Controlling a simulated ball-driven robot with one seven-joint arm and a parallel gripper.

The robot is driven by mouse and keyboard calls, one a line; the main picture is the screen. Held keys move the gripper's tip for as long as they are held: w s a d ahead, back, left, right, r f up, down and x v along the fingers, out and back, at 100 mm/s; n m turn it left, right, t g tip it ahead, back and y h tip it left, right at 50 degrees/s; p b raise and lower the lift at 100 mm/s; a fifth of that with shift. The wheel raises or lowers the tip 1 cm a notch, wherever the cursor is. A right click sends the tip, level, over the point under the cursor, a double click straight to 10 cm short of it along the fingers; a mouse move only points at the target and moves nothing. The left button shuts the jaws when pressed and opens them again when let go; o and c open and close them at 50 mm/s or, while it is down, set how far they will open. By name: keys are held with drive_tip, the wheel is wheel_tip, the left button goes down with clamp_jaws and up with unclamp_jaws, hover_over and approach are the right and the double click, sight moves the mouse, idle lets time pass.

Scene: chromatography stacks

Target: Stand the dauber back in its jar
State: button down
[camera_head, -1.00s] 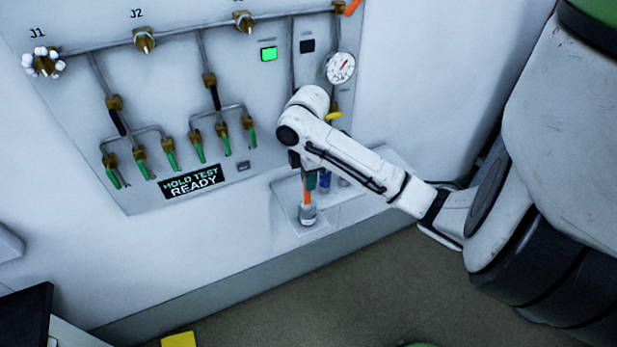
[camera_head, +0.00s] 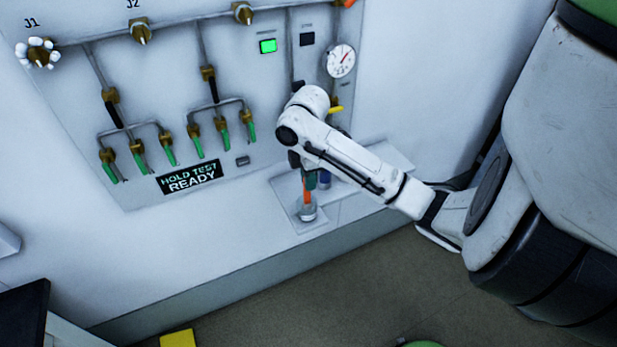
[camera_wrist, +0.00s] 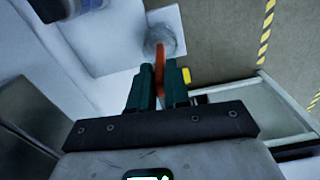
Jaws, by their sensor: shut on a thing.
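The dauber (camera_head: 306,192) shows as an orange handle running down from my gripper (camera_head: 308,178) to the jar. In the wrist view the green fingers of my gripper (camera_wrist: 159,90) are shut on the orange dauber (camera_wrist: 160,62). The jar (camera_head: 307,212) is a small grey, clear-looking pot on a white shelf (camera_head: 290,214). The dauber's lower end is at or in the jar's mouth; how deep it sits is hard to tell. In the wrist view the round jar (camera_wrist: 159,42) is blurred, with the dauber's far end over it.
The wall panel behind carries green-tipped valves (camera_head: 198,147), a gauge (camera_head: 340,61) and a "HOLD TEST READY" sign (camera_head: 189,176).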

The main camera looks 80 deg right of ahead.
drive_tip(key=shift+f+b, duration=0.65)
drive_tip(key=shift+f, duration=0.3)
drive_tip(key=c, duration=1)
unclamp_jaws()
drive_tip(key=shift+o, duration=0.2)
drive_tip(key=o, duration=0.4)
drive_tip(key=shift+c, duration=0.2)
drive_tip(key=shift+r, duration=0.1)
